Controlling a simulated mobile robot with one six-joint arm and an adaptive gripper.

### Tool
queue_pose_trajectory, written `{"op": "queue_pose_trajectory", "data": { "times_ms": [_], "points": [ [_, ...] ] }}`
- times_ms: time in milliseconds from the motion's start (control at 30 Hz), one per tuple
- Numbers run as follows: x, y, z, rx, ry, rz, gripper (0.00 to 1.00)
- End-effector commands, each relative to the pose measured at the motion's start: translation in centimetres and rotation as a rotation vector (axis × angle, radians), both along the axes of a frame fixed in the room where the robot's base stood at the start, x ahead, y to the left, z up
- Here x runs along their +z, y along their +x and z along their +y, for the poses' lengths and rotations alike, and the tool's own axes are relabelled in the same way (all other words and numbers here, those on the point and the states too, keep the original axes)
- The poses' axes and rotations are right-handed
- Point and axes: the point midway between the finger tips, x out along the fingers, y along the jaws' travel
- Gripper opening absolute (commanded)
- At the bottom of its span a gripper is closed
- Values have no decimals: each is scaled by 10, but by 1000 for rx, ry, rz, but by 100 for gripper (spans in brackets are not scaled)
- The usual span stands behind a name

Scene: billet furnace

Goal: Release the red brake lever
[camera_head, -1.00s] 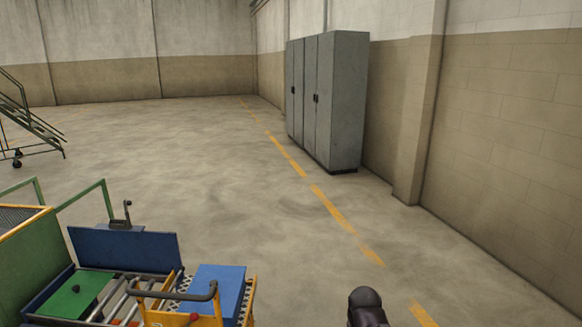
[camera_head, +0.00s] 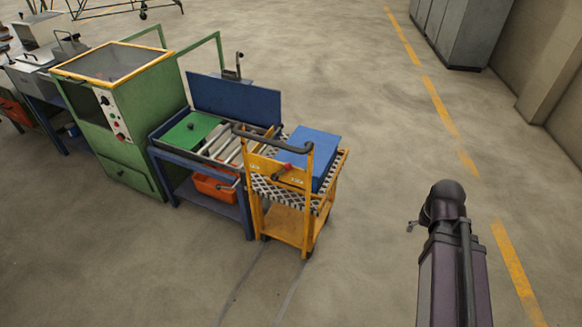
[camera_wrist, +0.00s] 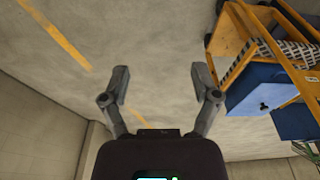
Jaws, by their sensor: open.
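The red brake lever (camera_head: 283,169) is a small red-tipped handle on the handle-end panel of the yellow cart (camera_head: 294,228), below the black push bar. The cart's frame also shows at the upper right of the wrist view (camera_wrist: 228,38); I cannot make out the lever there. My gripper (camera_wrist: 160,80) is open and empty in the wrist view, with its two fingers spread over bare floor, well apart from the cart. In the head view my arm stands to the right of the cart, and the gripper's fingers are not clearly seen.
Left of the cart are a blue roller table (camera_head: 219,205) with an orange bin (camera_head: 214,188) below, and a green furnace cabinet (camera_head: 150,110). Grey lockers (camera_head: 470,30) stand at the upper right. Floor in front is clear.

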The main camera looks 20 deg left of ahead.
Motion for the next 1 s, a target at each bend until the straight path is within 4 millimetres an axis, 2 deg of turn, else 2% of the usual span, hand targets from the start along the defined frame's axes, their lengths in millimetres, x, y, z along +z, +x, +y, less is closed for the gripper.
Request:
{"op": "queue_pose_trajectory", "data": {
  "times_ms": [33, 400, 700, 1000],
  "points": [
    [-17, 9, 8, 17, 1, -37, 79],
    [-64, 67, 69, 144, 18, -349, 79],
    [-90, 103, 126, 243, 48, -602, 79],
    [-107, 125, 187, 333, 95, -855, 79]
  ]
}}
